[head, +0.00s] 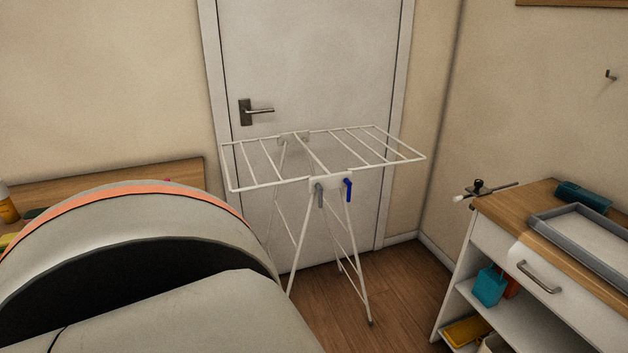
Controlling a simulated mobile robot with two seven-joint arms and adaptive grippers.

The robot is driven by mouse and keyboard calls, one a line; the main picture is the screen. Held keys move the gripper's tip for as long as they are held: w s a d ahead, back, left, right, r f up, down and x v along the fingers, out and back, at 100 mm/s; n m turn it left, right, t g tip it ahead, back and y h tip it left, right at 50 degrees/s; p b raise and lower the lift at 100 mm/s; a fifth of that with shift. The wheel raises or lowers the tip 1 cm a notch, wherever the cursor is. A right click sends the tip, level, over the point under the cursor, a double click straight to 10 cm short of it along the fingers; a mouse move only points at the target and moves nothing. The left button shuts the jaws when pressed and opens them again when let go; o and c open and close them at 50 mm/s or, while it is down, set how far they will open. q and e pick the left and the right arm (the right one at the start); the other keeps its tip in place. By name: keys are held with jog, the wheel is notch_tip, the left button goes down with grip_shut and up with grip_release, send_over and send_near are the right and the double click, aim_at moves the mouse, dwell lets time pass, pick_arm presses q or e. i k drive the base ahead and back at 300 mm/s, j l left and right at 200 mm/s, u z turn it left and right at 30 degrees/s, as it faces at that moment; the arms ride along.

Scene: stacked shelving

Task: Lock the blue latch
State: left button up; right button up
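A small blue latch (348,189) hangs on the right side of the white joint of a folding drying rack (260,187). The latch points downward; whether it is locked cannot be told. A grey latch (318,195) hangs on the left side of the same joint. The rack stands unfolded in front of a closed white door. Neither of my grippers shows in the head view. A large pale rounded part with an orange band, which may be my own body, fills the lower left.
The door (310,60) has a dark lever handle (255,112). A white cabinet (500,235) with a wooden top stands at right, holding a grey tray (545,232). A clamp-like rod (482,190) juts over its left edge. Wooden floor (400,290) is clear between rack and cabinet.

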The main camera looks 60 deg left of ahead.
aim_at(348, 183)
jog(key=k+l+u, duration=0.15)
jog(key=u, duration=1.35)
